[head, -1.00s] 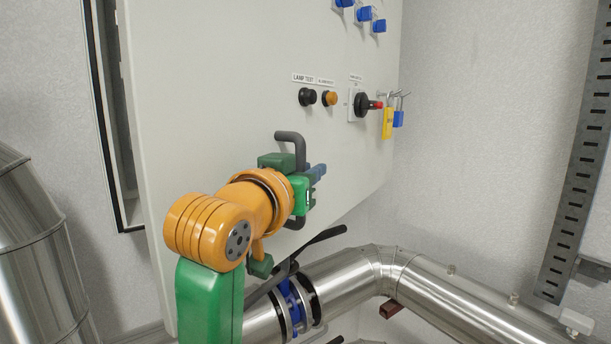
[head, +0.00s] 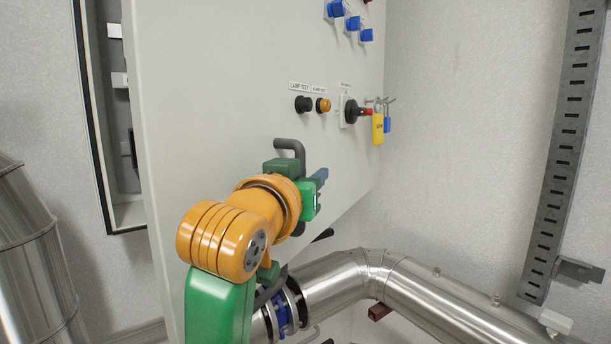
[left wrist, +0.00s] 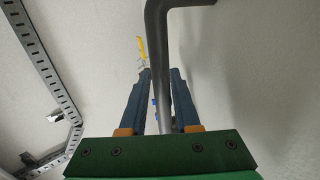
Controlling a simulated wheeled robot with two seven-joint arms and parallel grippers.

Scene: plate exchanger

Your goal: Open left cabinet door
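The left cabinet door (head: 230,90) is a large pale grey panel standing ajar, with a dark gap at its left edge. A dark grey bar handle (head: 301,153) sits on the door's face. My left gripper (head: 319,180) is at this handle. In the left wrist view the handle bar (left wrist: 158,30) passes between the two blue fingers (left wrist: 160,85) of my left gripper, which are close around it. A thin gap seems to show on one side of the bar; finger contact is partly hidden. My right gripper is not in view.
The cabinet frame (head: 128,216) and some inside parts show left of the door. Buttons, a rotary switch (head: 351,111) and padlocks (head: 378,128) are on the door. Shiny pipes (head: 420,292) run below right, and another (head: 35,250) stands at left. A perforated metal rail (head: 560,160) is on the right wall.

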